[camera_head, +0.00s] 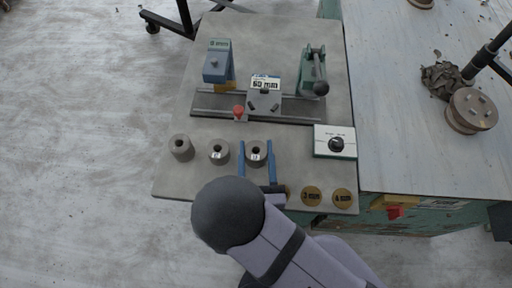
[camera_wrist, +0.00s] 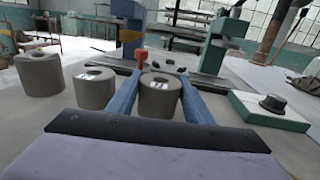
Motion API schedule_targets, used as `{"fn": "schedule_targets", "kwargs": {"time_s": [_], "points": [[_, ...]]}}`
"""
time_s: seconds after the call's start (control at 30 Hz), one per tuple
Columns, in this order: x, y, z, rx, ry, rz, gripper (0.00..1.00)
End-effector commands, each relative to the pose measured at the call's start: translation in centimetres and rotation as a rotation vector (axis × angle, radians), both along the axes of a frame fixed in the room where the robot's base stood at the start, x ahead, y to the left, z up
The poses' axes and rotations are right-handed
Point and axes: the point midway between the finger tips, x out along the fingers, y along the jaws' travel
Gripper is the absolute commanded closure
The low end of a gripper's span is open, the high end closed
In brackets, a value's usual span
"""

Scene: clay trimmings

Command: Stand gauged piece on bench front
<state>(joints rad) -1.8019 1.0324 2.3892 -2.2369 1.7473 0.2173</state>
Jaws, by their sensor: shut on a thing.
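My gripper (camera_head: 257,161) has its two blue fingers on either side of a grey hollow cylinder (camera_head: 256,147), the rightmost of three in a row on the bench front. In the wrist view this cylinder (camera_wrist: 159,99) is upright between the fingers, with a small label on it. Its base is partly hidden by my gripper, so I cannot tell whether it touches the bench. A second labelled cylinder (camera_head: 218,151) stands just left of it, and a third (camera_head: 181,147) stands farther left. The grey bench (camera_head: 180,180) lies under them.
Behind the row is a gauge fixture with a 60 mm sign (camera_head: 265,82), a red knob (camera_head: 239,111), a blue block (camera_head: 217,63) and a green lever clamp (camera_head: 313,72). A dial box (camera_head: 335,143) and brass discs (camera_head: 312,196) are at right. The bench's front left is clear.

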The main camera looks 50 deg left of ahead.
Motion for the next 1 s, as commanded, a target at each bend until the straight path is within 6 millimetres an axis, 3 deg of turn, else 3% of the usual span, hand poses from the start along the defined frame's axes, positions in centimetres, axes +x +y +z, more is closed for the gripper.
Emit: {"fn": "schedule_targets", "kwargs": {"time_s": [0.97,1.0], "points": [[-0.1,0.0,-1.8,-0.006,0.007,0.006,0.83],[-0.1,0.0,-1.8,-0.006,0.007,0.006,0.47]]}}
